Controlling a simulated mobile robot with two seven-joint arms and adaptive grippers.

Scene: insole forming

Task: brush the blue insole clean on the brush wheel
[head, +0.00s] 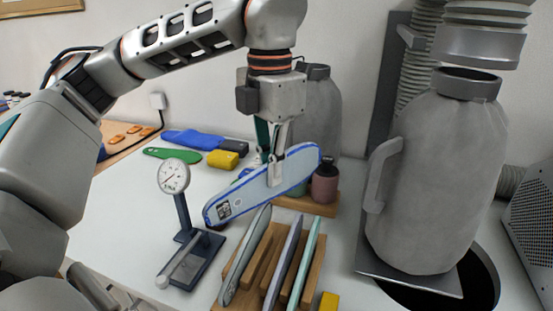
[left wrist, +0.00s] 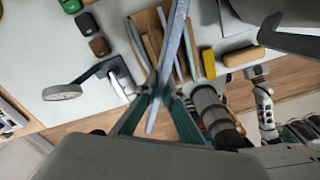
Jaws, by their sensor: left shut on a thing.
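My left gripper (head: 274,165) is shut on the blue insole (head: 245,193), a pale blue-grey sole with a bright blue rim and a small dark label at its lower left end. It is held on edge, tilted, lower end to the left, in front of the bottles. It appears above the rack; contact cannot be told. In the left wrist view the insole (left wrist: 175,45) shows edge-on between the fingers of the left gripper (left wrist: 157,92). I cannot make out a brush wheel in either view.
A wooden rack (head: 253,262) holds several upright soles. A dial gauge (head: 174,176) stands left of it. A green insole (head: 172,154), a blue item (head: 192,139) and a yellow block (head: 222,159) lie behind.

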